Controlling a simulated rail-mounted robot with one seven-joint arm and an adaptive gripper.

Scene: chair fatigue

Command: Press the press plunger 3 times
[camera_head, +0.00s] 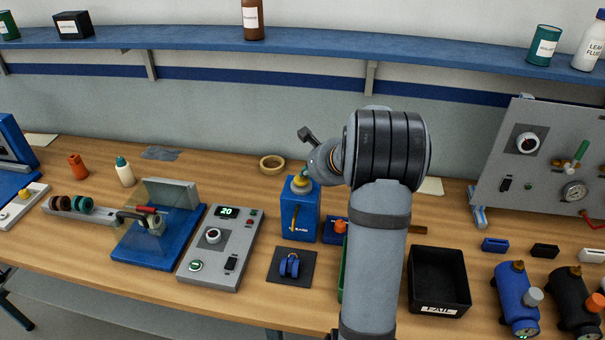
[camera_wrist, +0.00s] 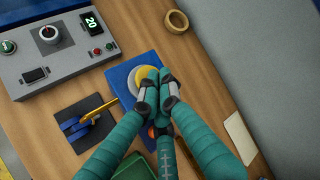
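The press is a blue box (camera_head: 299,222) on the bench, also seen in the wrist view (camera_wrist: 118,72). Its plunger, a rounded pale grey and yellow knob (camera_head: 301,186), stands on top. In the wrist view the plunger (camera_wrist: 126,77) is partly covered by my fingertips. My gripper (camera_head: 306,172) points down over the plunger, its teal fingers drawn together in the wrist view (camera_wrist: 156,78) with nothing seen between them. I cannot tell whether the fingertips touch the plunger. A yellow lever (camera_wrist: 99,110) shows beside the box in the wrist view.
A control box (camera_head: 220,248) showing 20 stands left of the press. A dark pad with a blue part (camera_head: 289,265) lies in front. A black FAIL bin (camera_head: 438,279) is to the right. A tape ring (camera_head: 272,164) lies behind.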

